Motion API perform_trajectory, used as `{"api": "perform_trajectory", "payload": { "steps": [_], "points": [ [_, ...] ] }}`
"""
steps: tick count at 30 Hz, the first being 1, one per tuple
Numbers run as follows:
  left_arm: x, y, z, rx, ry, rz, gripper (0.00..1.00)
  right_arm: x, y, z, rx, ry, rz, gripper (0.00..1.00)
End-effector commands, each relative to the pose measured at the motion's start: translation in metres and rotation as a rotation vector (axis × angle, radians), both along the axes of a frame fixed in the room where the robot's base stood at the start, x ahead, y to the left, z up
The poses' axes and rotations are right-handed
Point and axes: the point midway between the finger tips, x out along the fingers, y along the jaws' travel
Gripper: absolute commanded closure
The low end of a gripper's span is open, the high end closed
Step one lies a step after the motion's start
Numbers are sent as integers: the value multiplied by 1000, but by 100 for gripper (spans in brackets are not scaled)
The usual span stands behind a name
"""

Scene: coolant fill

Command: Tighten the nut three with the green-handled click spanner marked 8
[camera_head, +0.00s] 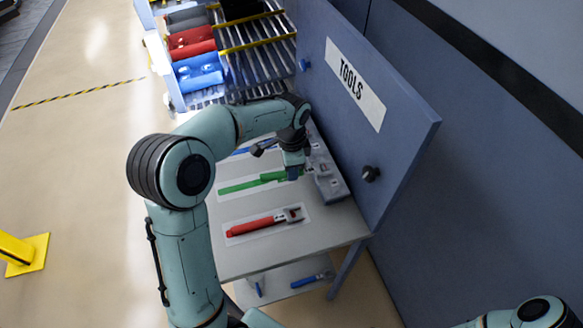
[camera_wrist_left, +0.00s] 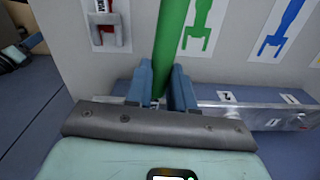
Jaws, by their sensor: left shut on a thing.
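The green-handled spanner (camera_head: 240,186) is at the tool table, beside a green printed spanner outline (camera_wrist_left: 203,25). My left gripper (camera_head: 292,173) is over the table and shut on it. In the left wrist view the green handle (camera_wrist_left: 173,45) runs between the two blue fingers (camera_wrist_left: 160,88). The spanner's head and its 8 mark cannot be made out. Nut three is not in view. My right gripper is not in view; only part of my right arm shows at the bottom right.
A red-handled spanner (camera_head: 255,226) lies nearer on the table (camera_head: 285,255). A grey block (camera_head: 325,175) stands by the upright TOOLS board (camera_head: 375,110). A blue tool (camera_head: 308,281) lies on the lower shelf. A roller rack (camera_head: 255,55) is behind; open floor is at left.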

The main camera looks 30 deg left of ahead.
Motion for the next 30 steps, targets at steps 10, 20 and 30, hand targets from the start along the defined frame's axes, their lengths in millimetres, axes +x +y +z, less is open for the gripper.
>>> {"api": "perform_trajectory", "payload": {
  "steps": [10, 20, 30],
  "points": [
    [5, 2, 2, 0, -3, -46, 100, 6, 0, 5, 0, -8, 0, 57],
    [10, 7, 2, -1, -4, -113, 100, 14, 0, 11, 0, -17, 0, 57],
    [12, 8, 1, 0, -4, -140, 100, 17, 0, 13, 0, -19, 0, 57]
  ]
}}
